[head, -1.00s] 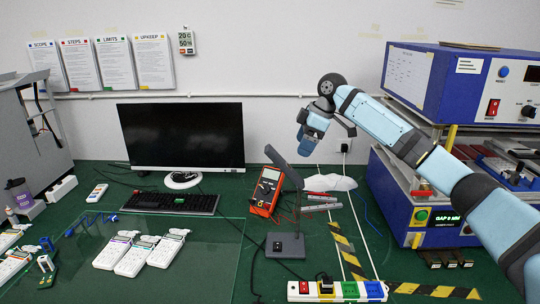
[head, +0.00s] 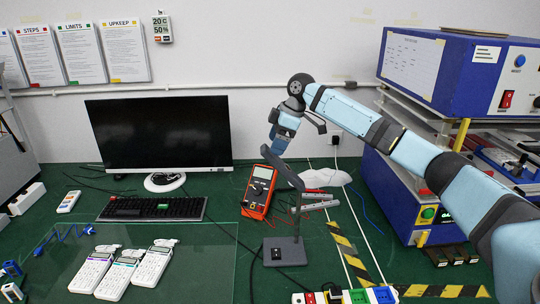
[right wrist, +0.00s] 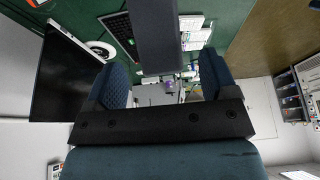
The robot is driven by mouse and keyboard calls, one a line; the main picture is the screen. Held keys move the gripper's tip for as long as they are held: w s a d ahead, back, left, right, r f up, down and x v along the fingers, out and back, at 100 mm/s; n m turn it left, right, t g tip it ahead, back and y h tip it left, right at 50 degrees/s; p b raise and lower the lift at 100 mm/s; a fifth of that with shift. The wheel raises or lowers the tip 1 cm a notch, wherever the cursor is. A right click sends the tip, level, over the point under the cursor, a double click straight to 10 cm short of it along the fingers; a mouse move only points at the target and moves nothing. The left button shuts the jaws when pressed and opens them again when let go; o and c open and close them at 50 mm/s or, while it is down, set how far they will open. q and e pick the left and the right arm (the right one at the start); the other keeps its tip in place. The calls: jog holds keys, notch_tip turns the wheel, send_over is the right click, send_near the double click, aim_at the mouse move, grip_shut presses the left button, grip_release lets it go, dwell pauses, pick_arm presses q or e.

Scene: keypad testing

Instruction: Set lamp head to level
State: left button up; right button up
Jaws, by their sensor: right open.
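The dark desk lamp stands on a flat square base (head: 285,251) on the green table in the head view. Its thin stem rises to a bar-shaped lamp head (head: 284,169), which is tilted, with its upper end at the left and its lower end at the right by the stem. My right gripper (head: 279,143) is open above the head's upper left end. In the right wrist view a dark bar, seemingly the lamp head (right wrist: 157,38), lies in line with the gap between the two fingers (right wrist: 162,88). Contact cannot be told. My left gripper is out of view.
An orange multimeter (head: 259,190) stands just left of the lamp. A monitor (head: 160,132) and keyboard (head: 153,208) are further left. Keypads (head: 122,272) lie on a glass mat. A blue machine (head: 405,195) stands right, and a socket strip (head: 345,296) lies in front.

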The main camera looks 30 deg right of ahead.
aim_at(270, 155)
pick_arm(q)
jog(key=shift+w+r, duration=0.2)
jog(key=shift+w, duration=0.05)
pick_arm(e)
jog(key=shift+x, duration=2.55)
